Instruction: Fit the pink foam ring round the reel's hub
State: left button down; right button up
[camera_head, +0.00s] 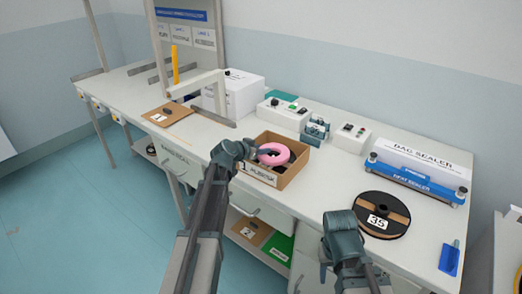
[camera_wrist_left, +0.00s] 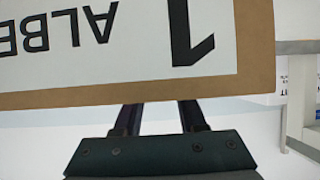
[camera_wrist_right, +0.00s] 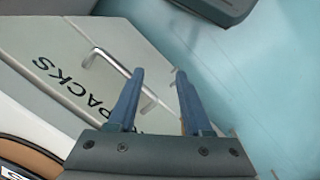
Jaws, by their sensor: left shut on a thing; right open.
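The pink foam ring (camera_head: 279,149) is in the head view, in the open cardboard box (camera_head: 290,177) on the bench. My left gripper (camera_head: 252,152) reaches over the box's rim and is shut on the ring's left side. In the left wrist view its fingertips are hidden behind the labelled box wall (camera_wrist_left: 255,60). The black reel (camera_head: 399,205) lies flat at the bench's front right, with a brown middle and a "35" label. My right gripper (camera_head: 342,222) is open and empty, beside the reel's left edge; in the right wrist view its fingers (camera_wrist_right: 155,82) are apart.
A blue heat sealer (camera_head: 417,178) stands behind the reel. Control boxes (camera_head: 284,112) stand behind the cardboard box. A blue scoop-like item (camera_head: 449,258) lies at the right front. Bare bench lies between the cardboard box and the reel. Drawer handles (camera_wrist_right: 103,60) show below the right gripper.

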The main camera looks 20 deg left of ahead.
pick_arm(q)
jog(key=shift+c, duration=2.4)
grip_release()
jog(key=shift+s+d+f, duration=0.1)
jog(key=shift+s+f, duration=0.15)
jog(key=shift+f, duration=0.15)
jog(key=shift+r+p, duration=0.4)
jog(key=shift+p, duration=0.05)
jog(key=shift+w+r+p, duration=0.1)
jog(key=shift+r+p, duration=0.35)
jog(key=shift+p, duration=0.05)
jog(key=p+v, duration=0.5)
jog(key=v, duration=0.6)
jog(key=shift+s+a, duration=0.25)
